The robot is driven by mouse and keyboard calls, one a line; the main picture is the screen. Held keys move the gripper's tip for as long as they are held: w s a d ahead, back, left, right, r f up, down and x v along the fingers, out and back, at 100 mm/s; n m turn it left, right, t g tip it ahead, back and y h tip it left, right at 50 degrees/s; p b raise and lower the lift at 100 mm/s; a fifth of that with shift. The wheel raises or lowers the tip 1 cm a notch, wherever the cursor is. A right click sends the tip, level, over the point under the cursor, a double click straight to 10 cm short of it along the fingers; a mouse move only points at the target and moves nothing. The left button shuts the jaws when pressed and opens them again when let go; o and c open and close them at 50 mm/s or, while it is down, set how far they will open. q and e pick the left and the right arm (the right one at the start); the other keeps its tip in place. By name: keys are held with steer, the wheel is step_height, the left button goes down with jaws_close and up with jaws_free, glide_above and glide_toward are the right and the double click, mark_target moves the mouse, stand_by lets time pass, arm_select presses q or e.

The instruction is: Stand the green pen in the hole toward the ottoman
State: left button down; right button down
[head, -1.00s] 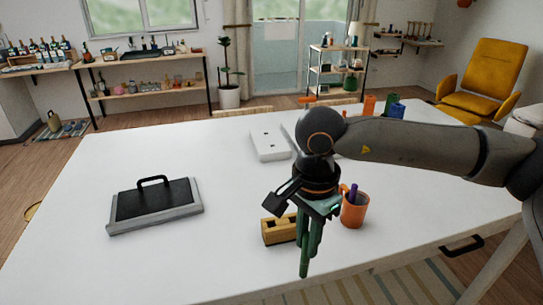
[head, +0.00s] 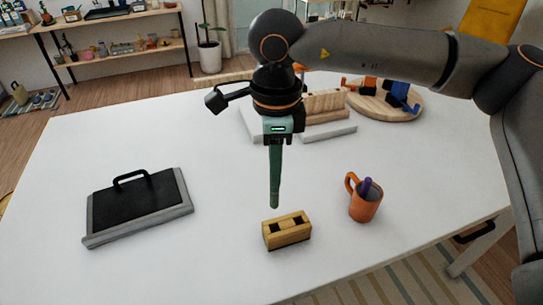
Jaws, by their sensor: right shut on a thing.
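The green pen (head: 275,178) hangs upright, point down, in my right gripper (head: 276,138), which is shut on its upper end. A small wooden block (head: 287,236) with two dark square holes in its top stands on the white table. In the head view the pen's lower tip shows just above the block's left hole, apart from it. How far it is from the hole in depth I cannot tell. The ottoman is not clearly in view. My left gripper is not in view.
An orange mug (head: 365,205) with a purple pen stands right of the block. A black and grey press-like tray (head: 138,207) lies at left. Behind my gripper are a wooden rack (head: 325,107) and a round board (head: 385,103) with clamps.

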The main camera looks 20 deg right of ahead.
mark_target(275, 208)
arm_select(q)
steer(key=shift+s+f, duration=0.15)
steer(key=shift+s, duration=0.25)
arm_select(e)
steer(key=shift+s, duration=0.2)
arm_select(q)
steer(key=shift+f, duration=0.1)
